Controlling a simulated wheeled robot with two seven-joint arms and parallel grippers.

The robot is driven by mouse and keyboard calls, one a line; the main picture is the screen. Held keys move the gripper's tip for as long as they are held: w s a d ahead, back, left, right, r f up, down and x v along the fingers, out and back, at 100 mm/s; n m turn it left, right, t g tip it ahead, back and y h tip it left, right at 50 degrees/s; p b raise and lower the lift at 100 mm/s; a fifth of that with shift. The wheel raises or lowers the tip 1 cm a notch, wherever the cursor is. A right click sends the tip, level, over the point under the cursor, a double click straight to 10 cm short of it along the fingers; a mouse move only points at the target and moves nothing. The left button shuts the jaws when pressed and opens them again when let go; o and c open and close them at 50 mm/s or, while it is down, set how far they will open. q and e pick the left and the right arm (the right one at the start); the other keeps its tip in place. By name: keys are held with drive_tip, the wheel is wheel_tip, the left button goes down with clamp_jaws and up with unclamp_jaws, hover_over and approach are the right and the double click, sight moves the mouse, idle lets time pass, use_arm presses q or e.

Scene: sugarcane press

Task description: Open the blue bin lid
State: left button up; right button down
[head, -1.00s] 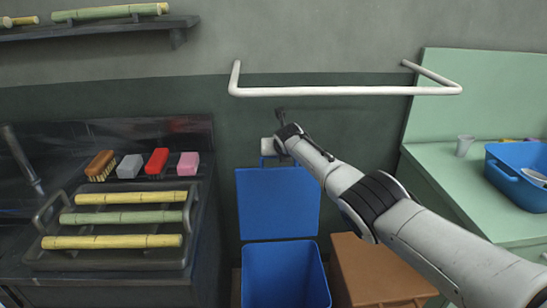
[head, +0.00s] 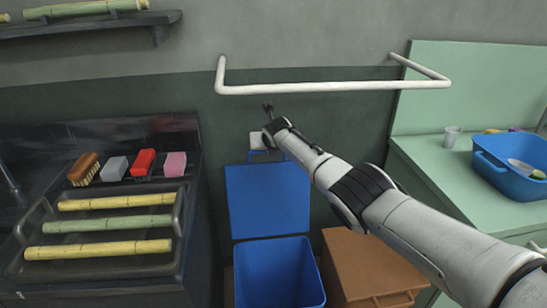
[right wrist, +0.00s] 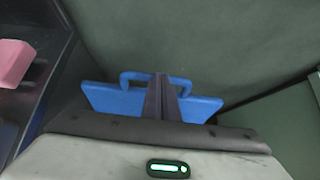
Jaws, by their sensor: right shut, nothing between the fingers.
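The blue bin (head: 279,272) stands on the floor with its mouth open. Its blue lid (head: 268,200) stands upright behind the mouth, against the dark green wall. The lid's handle loop shows at its top edge, partly hidden by my arm. My right gripper (head: 268,106) is above the lid near the wall. In the right wrist view, the shut, empty dark fingers (right wrist: 160,80) stand in front of the lid (right wrist: 110,98) and its handle (right wrist: 133,76). I cannot tell whether they touch it. My left gripper is not in view.
A white rail (head: 330,87) juts from the wall above. A brown box (head: 365,262) stands right of the bin. A dark counter with a cane rack (head: 110,270) is at left. A green counter (head: 440,180) holding a blue basin (head: 512,175) is at right.

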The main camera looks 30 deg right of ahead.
drive_tip(key=s+a+r+p, duration=0.1)
drive_tip(key=s+a, duration=0.2)
drive_tip(key=s, duration=0.4)
drive_tip(key=s+a+r+p, duration=0.2)
drive_tip(key=s+a, duration=0.1)
drive_tip(key=s, duration=0.4)
drive_tip(key=shift+s, duration=0.25)
drive_tip(key=s+a+f+m+y, duration=0.2)
drive_tip(key=s+a+f+m, duration=0.5)
drive_tip(key=f, duration=0.3)
drive_tip(key=s+a+f+m+y, duration=0.3)
drive_tip(key=s+a+f+m, duration=0.35)
drive_tip(key=s+f, duration=0.25)
drive_tip(key=s+a+f+m, duration=0.2)
drive_tip(key=s+m, duration=0.6)
drive_tip(key=s, duration=0.2)
drive_tip(key=s+a+f+m+y, duration=0.1)
drive_tip(key=s+a+f+m, duration=0.1)
drive_tip(key=s+m, duration=0.6)
drive_tip(key=shift+s+a+f+g, duration=0.15)
drive_tip(key=shift+s+f+g, duration=0.15)
drive_tip(key=shift+s+f, duration=0.6)
